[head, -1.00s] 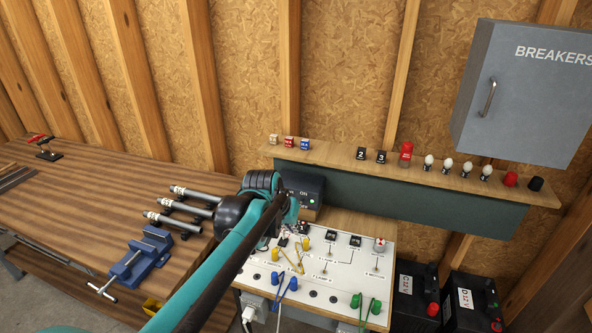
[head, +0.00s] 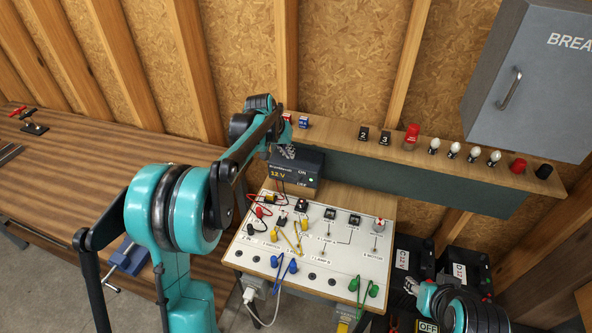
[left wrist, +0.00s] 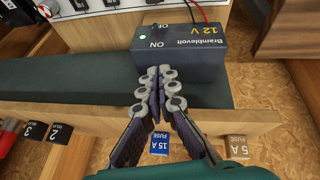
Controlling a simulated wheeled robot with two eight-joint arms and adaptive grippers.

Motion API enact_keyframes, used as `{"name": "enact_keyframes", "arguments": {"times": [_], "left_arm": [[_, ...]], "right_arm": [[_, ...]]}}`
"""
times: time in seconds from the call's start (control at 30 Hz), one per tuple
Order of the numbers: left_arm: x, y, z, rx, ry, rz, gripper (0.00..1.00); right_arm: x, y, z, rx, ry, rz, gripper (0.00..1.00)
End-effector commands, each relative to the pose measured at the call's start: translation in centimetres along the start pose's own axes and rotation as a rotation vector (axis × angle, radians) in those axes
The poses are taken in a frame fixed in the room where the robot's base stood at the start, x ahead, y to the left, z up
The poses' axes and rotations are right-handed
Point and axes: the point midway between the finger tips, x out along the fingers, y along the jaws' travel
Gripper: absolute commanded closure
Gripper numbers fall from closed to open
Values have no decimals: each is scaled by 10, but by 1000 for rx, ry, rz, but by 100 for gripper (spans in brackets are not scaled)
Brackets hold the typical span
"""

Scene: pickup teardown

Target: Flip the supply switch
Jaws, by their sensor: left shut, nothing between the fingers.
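The supply is a dark box marked 12 V (head: 296,168) at the back of the white panel, with ON and OFF labels and a lit green lamp (head: 311,180). In the left wrist view the supply (left wrist: 185,50) shows upside down, its green lamp (left wrist: 143,37) beside ON. The switch lever itself is too small to make out. My left gripper (head: 287,152) is at the supply's upper back edge in the head view. In the left wrist view its fingers (left wrist: 158,76) are together and empty, in front of the box. My right gripper (head: 411,285) shows only partly, low at the right.
A wooden shelf (head: 400,150) behind the supply holds fuses, relays and bulbs. The white panel (head: 335,262) carries switches and coloured leads. A grey breaker cabinet (head: 530,85) hangs at right. Two batteries (head: 412,255) stand below it.

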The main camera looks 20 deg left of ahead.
Motion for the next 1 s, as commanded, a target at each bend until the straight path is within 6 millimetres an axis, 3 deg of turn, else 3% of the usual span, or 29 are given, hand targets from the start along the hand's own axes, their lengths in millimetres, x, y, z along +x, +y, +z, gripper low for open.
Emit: {"name": "enact_keyframes", "arguments": {"times": [0.17,0.57,0.73,1.0], "left_arm": [[20,0,0,1,0,0,100],[104,0,0,1,1,0,100],[119,0,20,1,1,0,100],[127,0,28,0,1,0,100]], "right_arm": [[3,0,2,0,0,0,60],[13,0,9,0,0,0,60],[17,0,12,0,0,0,60],[18,0,12,0,0,0,60]]}}
